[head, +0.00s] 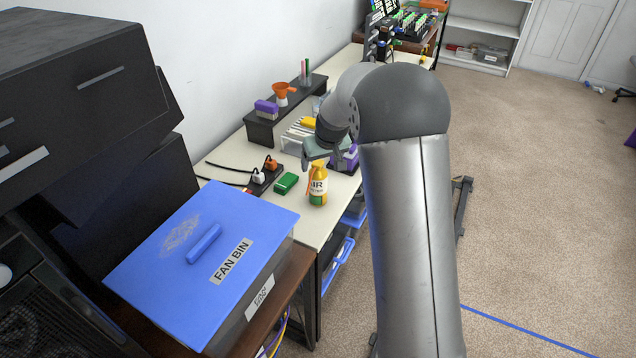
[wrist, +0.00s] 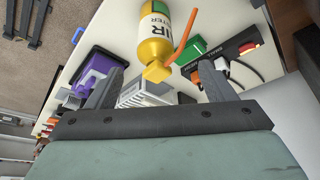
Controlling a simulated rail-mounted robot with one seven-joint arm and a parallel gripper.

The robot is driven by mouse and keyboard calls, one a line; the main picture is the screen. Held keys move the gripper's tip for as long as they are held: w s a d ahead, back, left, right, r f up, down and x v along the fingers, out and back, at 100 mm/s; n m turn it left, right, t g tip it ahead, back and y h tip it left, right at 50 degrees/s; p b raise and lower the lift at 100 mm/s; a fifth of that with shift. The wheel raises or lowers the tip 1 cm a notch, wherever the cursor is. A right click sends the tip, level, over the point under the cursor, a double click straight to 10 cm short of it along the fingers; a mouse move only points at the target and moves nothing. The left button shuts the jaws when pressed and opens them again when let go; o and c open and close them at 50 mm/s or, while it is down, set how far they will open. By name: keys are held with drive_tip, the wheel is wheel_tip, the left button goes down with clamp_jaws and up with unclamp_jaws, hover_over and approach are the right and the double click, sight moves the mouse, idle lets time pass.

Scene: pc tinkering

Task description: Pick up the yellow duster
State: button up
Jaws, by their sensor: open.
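The yellow duster (head: 318,187) is a yellow can with a white label reading "AIR". It stands upright near the front edge of the cream worktable (head: 323,222). In the wrist view the duster (wrist: 154,38) shows at the top centre, with a yellow nozzle and an orange straw. My gripper (wrist: 160,80) is open and empty. Its two fingers are spread wide, and the nozzle appears above the gap between them in the picture. In the head view my gripper is just behind the can and partly hidden by my arm. I see no contact with the can.
A green box (head: 286,183) and a power strip with plugs (head: 265,178) lie left of the can. A purple item in a dark tray (head: 346,160) is close behind it. A blue-lidded fan bin (head: 200,260) stands in front. A black riser (head: 262,133) is at the wall.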

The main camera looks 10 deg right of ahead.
sight(320, 171)
drive_tip(key=x, duration=0.4)
drive_tip(key=shift+w+f+p, duration=0.1)
drive_tip(key=shift+f+p, duration=0.2)
drive_tip(key=shift+p, duration=0.05)
drive_tip(key=shift+d+p+x, duration=0.15)
drive_tip(key=shift+p+x, duration=0.3)
drive_tip(key=shift+x, duration=0.9)
drive_tip(key=shift+d+p+x, duration=0.15)
drive_tip(key=shift+p+x, duration=0.25)
drive_tip(key=shift+x, duration=0.95)
drive_tip(key=c, duration=1.2)
